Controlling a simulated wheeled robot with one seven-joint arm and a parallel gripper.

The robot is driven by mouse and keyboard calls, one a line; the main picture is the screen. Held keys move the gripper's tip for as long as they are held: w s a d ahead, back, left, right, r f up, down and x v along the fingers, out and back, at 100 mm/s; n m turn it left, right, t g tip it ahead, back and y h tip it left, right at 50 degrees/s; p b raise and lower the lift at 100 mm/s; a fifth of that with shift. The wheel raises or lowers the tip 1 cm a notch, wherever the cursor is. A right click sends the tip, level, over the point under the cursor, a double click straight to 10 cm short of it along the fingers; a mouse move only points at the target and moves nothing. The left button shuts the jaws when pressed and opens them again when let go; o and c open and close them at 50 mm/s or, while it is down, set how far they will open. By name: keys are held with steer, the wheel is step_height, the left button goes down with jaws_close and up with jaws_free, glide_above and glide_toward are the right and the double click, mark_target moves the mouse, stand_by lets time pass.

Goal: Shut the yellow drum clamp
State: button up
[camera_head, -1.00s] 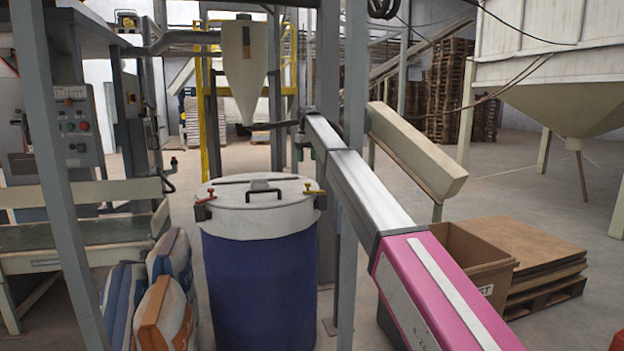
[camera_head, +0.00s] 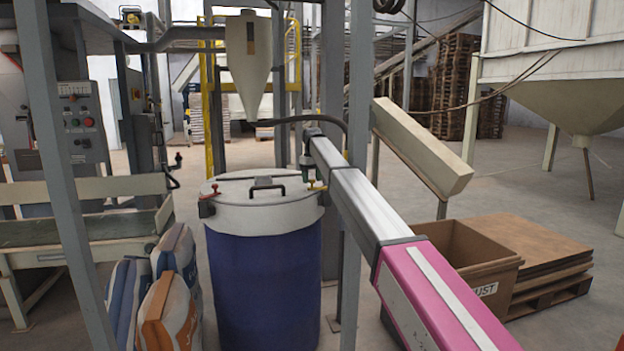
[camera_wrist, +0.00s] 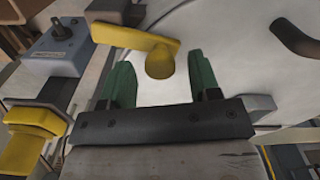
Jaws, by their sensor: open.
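The blue drum (camera_head: 265,285) stands in the middle with a white lid (camera_head: 240,190). The yellow drum clamp (camera_head: 317,186) is at the right of the lid rim, partly hidden by my gripper (camera_head: 306,173). In the wrist view, the clamp's yellow lever (camera_wrist: 120,36) runs in from the left above the fingers. Its rounded end (camera_wrist: 160,62) lies between the two green fingers of my gripper (camera_wrist: 161,75). The gripper is open, with a gap on both sides of that end. Contact cannot be told. The white lid lies behind.
A red clamp (camera_head: 212,192) sits on the lid's left rim, and a black handle (camera_head: 266,185) stands on the lid. A grey post (camera_head: 357,120) is close right of the drum. Filled sacks (camera_head: 168,300) stand left. A cardboard box (camera_head: 470,255) is at right.

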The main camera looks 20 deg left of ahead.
jaws_close()
steer(key=shift+w+a+m, duration=0.2)
steer(key=shift+w+m, duration=0.6)
steer(key=shift+m, duration=0.7)
steer(key=shift+w+m, duration=0.7)
steer(key=shift+m, duration=0.7)
jaws_free()
steer(key=shift+r, duration=0.1)
